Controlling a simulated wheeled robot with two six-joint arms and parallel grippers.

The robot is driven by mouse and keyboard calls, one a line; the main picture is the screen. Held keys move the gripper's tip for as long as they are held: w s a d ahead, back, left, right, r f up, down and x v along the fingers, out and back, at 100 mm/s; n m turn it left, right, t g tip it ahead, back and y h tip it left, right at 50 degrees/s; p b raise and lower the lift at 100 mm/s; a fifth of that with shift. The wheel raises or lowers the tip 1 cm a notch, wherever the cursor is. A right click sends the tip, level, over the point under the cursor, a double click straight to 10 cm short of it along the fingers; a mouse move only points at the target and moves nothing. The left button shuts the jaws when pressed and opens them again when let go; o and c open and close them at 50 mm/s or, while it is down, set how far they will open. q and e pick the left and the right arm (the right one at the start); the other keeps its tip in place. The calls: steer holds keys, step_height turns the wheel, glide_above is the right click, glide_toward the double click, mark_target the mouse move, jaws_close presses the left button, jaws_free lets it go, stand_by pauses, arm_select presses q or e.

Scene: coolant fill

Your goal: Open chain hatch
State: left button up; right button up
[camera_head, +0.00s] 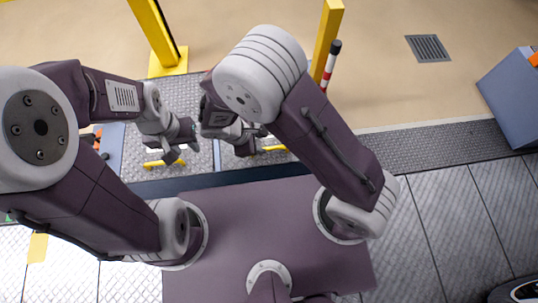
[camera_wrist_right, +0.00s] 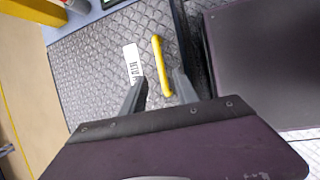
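The hatch panel (camera_wrist_right: 100,60) is a dark diamond-tread plate with a yellow bar handle (camera_wrist_right: 162,66) and a white label (camera_wrist_right: 132,64). My right gripper (camera_wrist_right: 160,90) is open in the right wrist view. Its two fingers are apart, with the near end of the handle appearing between their tips; I cannot tell whether they touch it. In the head view, my right gripper (camera_head: 252,149) is beside a yellow handle (camera_head: 273,148). My left gripper (camera_head: 172,158) is over another yellow handle (camera_head: 155,164); its finger opening is too small to tell.
Yellow posts (camera_head: 156,35) stand behind the plates, with a red-and-white striped post (camera_head: 331,65) beside the right one. A blue-grey box (camera_head: 515,95) stands at the far right. A floor drain (camera_head: 428,48) lies in open beige floor.

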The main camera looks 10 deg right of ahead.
mark_target(271, 148)
steer(key=b+x, duration=0.6)
steer(key=x, duration=0.3)
steer(key=shift+f, duration=0.15)
jaws_close()
steer(key=shift+s, duration=0.1)
stand_by(1.0)
